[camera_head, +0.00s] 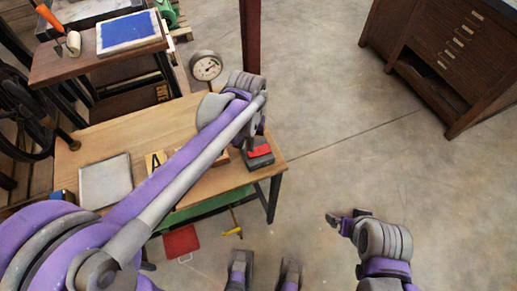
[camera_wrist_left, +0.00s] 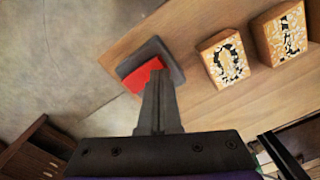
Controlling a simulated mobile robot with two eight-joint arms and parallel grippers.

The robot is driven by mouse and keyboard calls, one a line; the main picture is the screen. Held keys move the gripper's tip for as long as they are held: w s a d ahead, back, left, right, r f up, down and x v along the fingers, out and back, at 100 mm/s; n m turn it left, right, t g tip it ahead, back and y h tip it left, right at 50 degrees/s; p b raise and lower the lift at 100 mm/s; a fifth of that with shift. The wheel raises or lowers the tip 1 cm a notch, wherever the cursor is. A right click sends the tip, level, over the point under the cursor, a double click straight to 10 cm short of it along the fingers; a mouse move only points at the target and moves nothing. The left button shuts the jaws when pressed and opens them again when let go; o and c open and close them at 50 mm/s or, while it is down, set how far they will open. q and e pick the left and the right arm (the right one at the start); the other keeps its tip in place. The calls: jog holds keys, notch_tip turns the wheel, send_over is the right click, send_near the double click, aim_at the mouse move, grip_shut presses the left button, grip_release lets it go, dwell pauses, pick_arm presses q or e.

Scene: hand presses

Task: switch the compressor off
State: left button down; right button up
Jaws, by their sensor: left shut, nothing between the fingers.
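A dark switch box (camera_head: 262,161) with a red rocker (camera_head: 260,152) sits at the right end of the wooden table. In the left wrist view the red rocker (camera_wrist_left: 134,81) lies right at my fingertips, partly hidden by them. My left gripper (camera_head: 249,142) points down over the box, fingers shut and empty; it also shows in the left wrist view (camera_wrist_left: 157,76). I cannot tell whether it touches the rocker or which way the rocker is tipped. My right gripper (camera_head: 347,219) hangs over the floor, away from the table; its jaw gap is unclear.
A pressure gauge (camera_head: 206,66) stands at the table's back edge. Patterned blocks (camera_wrist_left: 225,62) lie beside the switch box. A grey plate (camera_head: 105,181) lies on the table (camera_head: 100,139) at left. A wooden cabinet (camera_head: 440,50) stands far right; the floor between is clear.

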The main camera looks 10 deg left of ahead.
pick_arm(q)
jog(key=shift+f+b, duration=0.5)
jog(key=shift+f, duration=0.35)
dwell(0.3)
jog(key=shift+r, duration=0.1)
jog(key=shift+r+p, duration=2.7)
jog(key=shift+r, duration=0.75)
jog(key=s+a+r+t+p, duration=0.1)
jog(key=s+a+t+p, duration=0.1)
jog(key=s, duration=0.5)
jog(key=s+a+r+t+p, duration=0.1)
jog(key=s+a+t+p, duration=0.2)
jog(key=s, duration=0.4)
jog(key=shift+a+r+m, duration=0.4)
jog(key=shift+a, duration=0.4)
